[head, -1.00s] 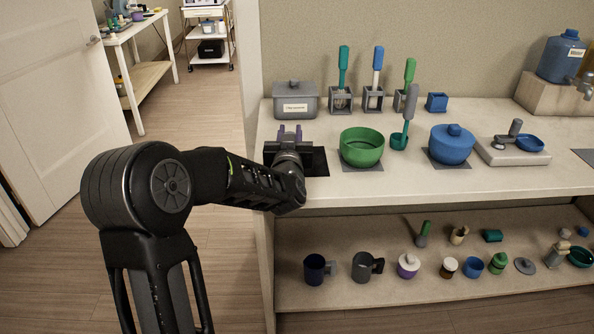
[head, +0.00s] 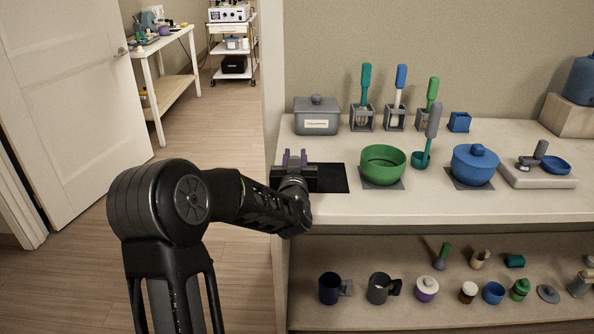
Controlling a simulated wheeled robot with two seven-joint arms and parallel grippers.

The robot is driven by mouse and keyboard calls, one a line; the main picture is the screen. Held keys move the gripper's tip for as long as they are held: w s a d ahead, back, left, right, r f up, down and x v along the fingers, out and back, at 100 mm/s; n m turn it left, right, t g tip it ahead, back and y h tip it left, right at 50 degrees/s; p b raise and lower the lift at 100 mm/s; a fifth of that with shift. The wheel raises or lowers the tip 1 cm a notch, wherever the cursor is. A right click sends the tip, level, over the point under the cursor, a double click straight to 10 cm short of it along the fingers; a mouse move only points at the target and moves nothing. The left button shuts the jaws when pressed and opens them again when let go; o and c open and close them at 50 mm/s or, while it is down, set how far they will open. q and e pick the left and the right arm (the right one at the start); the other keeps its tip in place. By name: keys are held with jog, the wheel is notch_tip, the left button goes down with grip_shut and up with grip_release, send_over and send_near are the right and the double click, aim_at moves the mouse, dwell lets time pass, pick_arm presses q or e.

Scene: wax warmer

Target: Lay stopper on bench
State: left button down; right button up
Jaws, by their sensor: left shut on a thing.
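My right gripper is not in view.
A green bowl (head: 383,166) and a blue lidded pot (head: 474,166) stand right of the mat. A grey lidded box (head: 317,116) and tool holders (head: 362,117) stand behind. The lower shelf holds mugs and jars. The bench front strip is clear.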

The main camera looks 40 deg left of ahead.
pick_arm(q)
jog(key=shift+f, duration=2)
jog(key=shift+r, duration=0.1)
jog(key=shift+f, duration=0.2)
jog(key=c, duration=1.1)
grip_release()
jog(key=shift+r, duration=0.1)
